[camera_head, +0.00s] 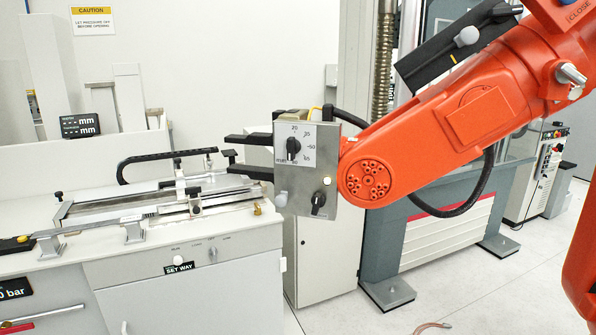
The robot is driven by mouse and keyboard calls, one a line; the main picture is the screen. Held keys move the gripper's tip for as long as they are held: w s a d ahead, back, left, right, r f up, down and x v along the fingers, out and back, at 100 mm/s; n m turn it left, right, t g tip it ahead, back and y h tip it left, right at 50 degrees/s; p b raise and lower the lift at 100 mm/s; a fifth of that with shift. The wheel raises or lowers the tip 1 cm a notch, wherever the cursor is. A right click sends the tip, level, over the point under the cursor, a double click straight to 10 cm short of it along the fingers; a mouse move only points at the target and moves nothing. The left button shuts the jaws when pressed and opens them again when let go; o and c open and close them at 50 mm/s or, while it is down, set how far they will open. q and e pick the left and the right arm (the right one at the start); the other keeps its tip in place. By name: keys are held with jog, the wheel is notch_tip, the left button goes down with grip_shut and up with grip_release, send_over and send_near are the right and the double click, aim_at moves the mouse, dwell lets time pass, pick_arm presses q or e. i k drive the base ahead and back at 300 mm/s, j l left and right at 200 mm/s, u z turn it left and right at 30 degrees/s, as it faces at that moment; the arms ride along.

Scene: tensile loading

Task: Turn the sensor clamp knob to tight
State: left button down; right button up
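I cannot tell for certain which knob is the sensor clamp knob. A control panel (318,160) at the end of a large orange arm carries a black dial (293,149) with numbers around it and a smaller black knob (318,203) at lower right. A pale round knob (281,199) sits at the panel's lower left. A grey knob (466,37) sits on a black bar at upper right. Another lever-like knob (570,75) is beside the word CLOSE on the arm.
The orange arm (440,130) reaches in from the right; dark prongs (247,170) stick out left of the panel. A bench (235,215) with a rail fixture (130,215) and millimetre readout (80,126) is at left. The floor (480,290) in front is mostly clear.

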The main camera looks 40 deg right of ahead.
aim_at(318, 201)
jog(key=z, duration=1.25)
